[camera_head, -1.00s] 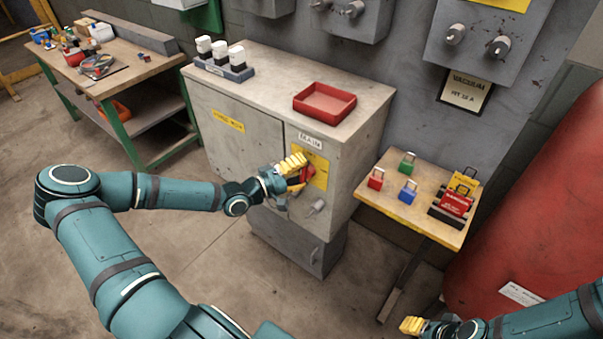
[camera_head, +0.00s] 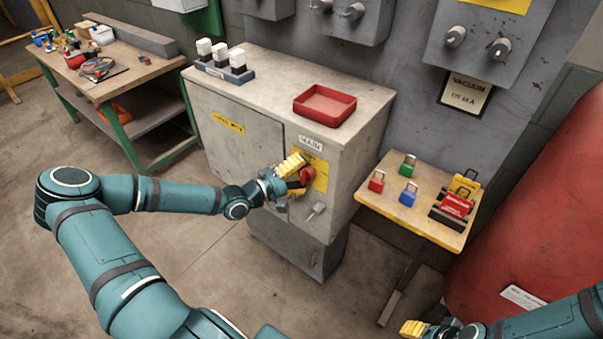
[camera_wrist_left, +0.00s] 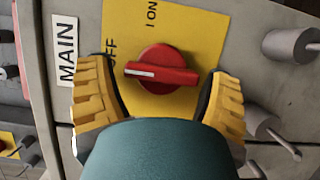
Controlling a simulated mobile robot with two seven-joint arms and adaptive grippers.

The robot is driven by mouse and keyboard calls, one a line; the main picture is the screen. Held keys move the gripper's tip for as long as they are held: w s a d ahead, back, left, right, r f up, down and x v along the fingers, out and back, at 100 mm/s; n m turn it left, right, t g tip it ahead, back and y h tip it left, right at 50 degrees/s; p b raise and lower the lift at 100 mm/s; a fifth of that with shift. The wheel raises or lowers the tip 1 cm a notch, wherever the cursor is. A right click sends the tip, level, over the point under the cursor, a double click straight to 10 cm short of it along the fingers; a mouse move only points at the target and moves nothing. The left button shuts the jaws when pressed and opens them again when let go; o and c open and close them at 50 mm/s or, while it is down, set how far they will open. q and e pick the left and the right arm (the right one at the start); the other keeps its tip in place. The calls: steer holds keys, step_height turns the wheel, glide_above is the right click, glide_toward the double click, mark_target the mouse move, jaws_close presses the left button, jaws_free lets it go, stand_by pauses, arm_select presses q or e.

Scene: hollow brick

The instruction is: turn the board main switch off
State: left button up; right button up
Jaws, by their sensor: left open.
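The red main switch (camera_head: 308,174) sits on a yellow plate (camera_head: 321,175) on the cabinet's front. In the left wrist view, the switch knob (camera_wrist_left: 162,70) has a white pointer line toward the partly hidden OFF lettering; the I ON mark lies at the plate's top. My left gripper (camera_head: 294,175) is in front of the switch. In the left wrist view its open yellow fingers stand on either side of the knob, with visible gaps, not gripping it. My right gripper (camera_head: 412,328) is low at the bottom edge; its finger opening is unclear.
A grey handle (camera_head: 316,212) sticks out below the switch. The cabinet top holds a red tray (camera_head: 325,104) and a rack (camera_head: 224,70) of white-topped items. A small table (camera_head: 410,214) with padlocks stands at right, beside a large red tank (camera_head: 540,190).

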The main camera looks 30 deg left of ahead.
arm_select(q)
steer(key=v, duration=1.2)
steer(key=shift+d, duration=0.1)
steer(key=w+d+f+m+g+y, duration=0.1)
steer(key=w+d+f+m+g, duration=0.15)
steer(key=d+f+g, duration=0.75)
steer(key=s+d+f+m+g+y, duration=0.25)
steer(key=s+d+f, duration=0.25)
steer(key=s+d, duration=0.25)
steer(key=s+d+f+m+g+y, duration=0.1)
steer(key=s+d+f+m+g, duration=0.25)
steer(key=s+d+f, duration=0.35)
steer(key=w+d+r+m+t, duration=0.1)
steer(key=w+d+r+m, duration=0.1)
steer(key=w+r, duration=0.3)
steer(key=shift+w+d+r+t, duration=0.2)
steer(key=shift+d+r+t, duration=0.2)
steer(key=shift+d+r, duration=0.35)
